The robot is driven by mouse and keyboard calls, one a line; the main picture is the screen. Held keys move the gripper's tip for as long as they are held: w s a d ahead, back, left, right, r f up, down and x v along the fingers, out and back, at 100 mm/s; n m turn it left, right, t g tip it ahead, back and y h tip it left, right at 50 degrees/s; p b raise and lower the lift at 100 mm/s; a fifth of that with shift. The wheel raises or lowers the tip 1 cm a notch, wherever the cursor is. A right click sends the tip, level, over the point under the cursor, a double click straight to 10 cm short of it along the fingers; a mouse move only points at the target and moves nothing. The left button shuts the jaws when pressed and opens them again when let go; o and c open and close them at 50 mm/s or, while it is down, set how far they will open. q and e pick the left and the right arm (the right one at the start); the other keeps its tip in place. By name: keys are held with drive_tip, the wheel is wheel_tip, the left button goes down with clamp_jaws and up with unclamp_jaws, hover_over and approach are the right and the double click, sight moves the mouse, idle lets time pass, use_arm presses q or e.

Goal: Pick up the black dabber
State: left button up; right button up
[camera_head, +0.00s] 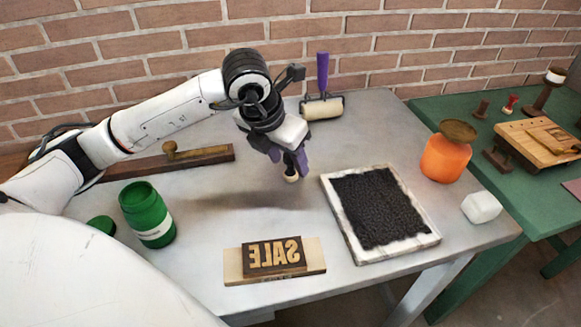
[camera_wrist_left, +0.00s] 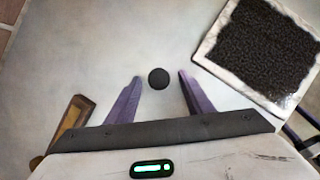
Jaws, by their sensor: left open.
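The black dabber stands on the grey table below my left gripper (camera_head: 289,161). In the head view only its pale lower end (camera_head: 291,178) shows clearly, and the fingers hide much of the rest. In the left wrist view its round black top (camera_wrist_left: 159,78) lies between the tips of the two purple fingers of my left gripper (camera_wrist_left: 159,77). The gripper is open, with a gap visible on both sides of the dabber. I cannot tell from these views how far down the fingers reach around it. My right gripper is not in view.
A black-filled tray (camera_head: 332,204) lies right of the dabber. A purple-handled roller (camera_head: 322,106) stands behind. A SALE block (camera_head: 275,257) and green jar (camera_head: 148,215) are nearer. A wooden bar (camera_head: 205,155) lies left; an orange jar (camera_head: 445,158) and white block (camera_head: 481,207) stand right.

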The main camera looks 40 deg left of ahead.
use_arm(q)
drive_tip(key=shift+x, duration=1.3)
drive_tip(key=c, duration=1)
drive_tip(key=shift+r, duration=0.1)
drive_tip(key=shift+c, duration=0.2)
